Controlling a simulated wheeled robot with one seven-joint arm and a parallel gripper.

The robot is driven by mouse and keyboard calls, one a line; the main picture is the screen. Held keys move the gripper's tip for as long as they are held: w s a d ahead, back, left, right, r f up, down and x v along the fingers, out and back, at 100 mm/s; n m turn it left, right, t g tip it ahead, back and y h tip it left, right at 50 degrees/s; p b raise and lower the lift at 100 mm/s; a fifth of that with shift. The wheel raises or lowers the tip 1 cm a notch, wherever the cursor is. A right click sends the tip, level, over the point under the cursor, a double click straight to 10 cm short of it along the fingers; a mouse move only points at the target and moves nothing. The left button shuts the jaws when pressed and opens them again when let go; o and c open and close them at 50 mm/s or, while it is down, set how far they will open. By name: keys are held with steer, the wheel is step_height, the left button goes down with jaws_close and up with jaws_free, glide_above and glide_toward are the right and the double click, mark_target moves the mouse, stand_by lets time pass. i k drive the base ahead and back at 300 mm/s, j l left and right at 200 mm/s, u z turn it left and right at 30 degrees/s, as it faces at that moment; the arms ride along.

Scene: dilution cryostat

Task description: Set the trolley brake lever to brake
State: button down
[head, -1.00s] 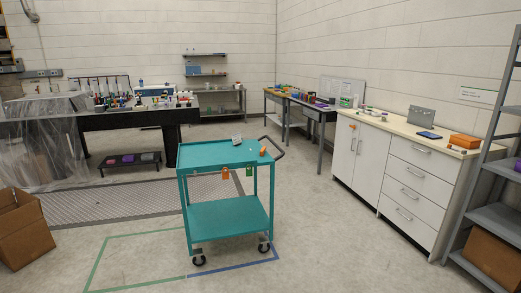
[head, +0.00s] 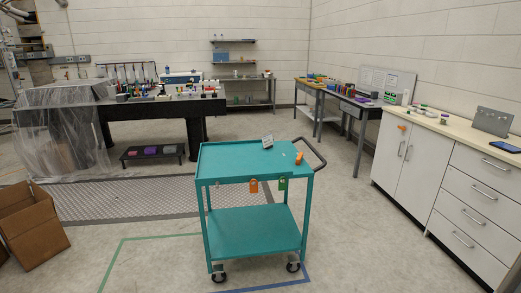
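The teal two-shelf trolley (head: 250,226) stands on the floor in the middle of the head view, on black castors, with a dark push handle (head: 314,152) at its right end. A small orange part (head: 299,157) stands at the right end of its top, near the handle; it may be the brake lever, but its setting is too small to tell. An orange tag (head: 253,186) and a green tag (head: 283,184) hang at the front edge of the top. My gripper is not in view.
Green and blue floor lines (head: 119,252) run beside and under the trolley. An open cardboard box (head: 34,232) stands at left. A black optical table (head: 160,110) is behind, and a white cabinet (head: 411,160) stands at right. The floor in front of the trolley is clear.

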mark_target(297, 162)
steer(key=i, duration=3.35)
steer(key=z, duration=0.4)
